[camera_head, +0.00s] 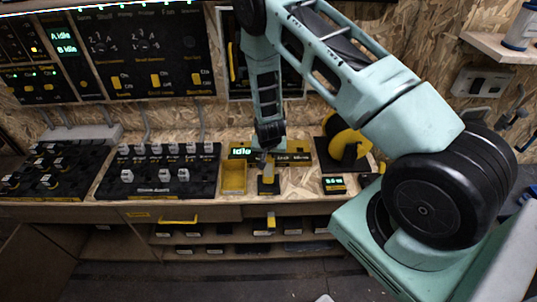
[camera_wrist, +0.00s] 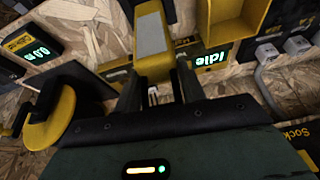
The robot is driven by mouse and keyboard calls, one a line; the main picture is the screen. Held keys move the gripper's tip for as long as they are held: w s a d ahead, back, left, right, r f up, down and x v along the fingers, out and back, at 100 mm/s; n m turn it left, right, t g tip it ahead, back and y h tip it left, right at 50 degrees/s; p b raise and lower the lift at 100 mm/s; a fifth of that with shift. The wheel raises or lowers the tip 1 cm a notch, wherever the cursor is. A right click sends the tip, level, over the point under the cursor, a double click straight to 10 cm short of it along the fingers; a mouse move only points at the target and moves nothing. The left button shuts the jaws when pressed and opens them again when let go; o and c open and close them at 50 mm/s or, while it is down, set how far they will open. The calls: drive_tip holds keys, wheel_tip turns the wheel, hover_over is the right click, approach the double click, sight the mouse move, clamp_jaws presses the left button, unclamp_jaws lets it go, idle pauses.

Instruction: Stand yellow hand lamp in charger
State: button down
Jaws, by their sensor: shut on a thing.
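The yellow hand lamp (camera_wrist: 152,40), with a pale grey panel on its face, lies between the two fingers of my gripper (camera_wrist: 157,85) in the wrist view. My gripper is shut on it and points down at the bench. In the head view my gripper (camera_head: 268,160) is over the bench's front part, where the lamp is hard to make out. A lit "Idle" display (camera_wrist: 210,60) on a yellow-and-black unit is just beyond the fingers; it also shows in the head view (camera_head: 241,152). I cannot tell whether this unit is the charger. A black block (camera_head: 268,186) stands below my gripper.
A yellow bin (camera_head: 233,178) stands left of my gripper. A yellow round reel (camera_head: 347,143) on a black stand and a small display (camera_head: 334,184) are to the right. A black socket panel (camera_head: 158,172) fills the left bench. Shelves lie below.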

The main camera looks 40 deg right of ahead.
drive_tip(key=shift+s+f+b, duration=0.1)
drive_tip(key=shift+f+b, duration=0.15)
drive_tip(key=shift+b, duration=0.15)
idle(0.3)
drive_tip(key=shift+f+b, duration=0.5)
drive_tip(key=shift+f, duration=0.15)
drive_tip(key=shift+f+b, duration=0.4)
drive_tip(key=shift+b, duration=0.1)
drive_tip(key=shift+f+b, duration=0.25)
drive_tip(key=shift+b, duration=0.15)
idle(0.4)
drive_tip(key=shift+c, duration=1.4)
unclamp_jaws()
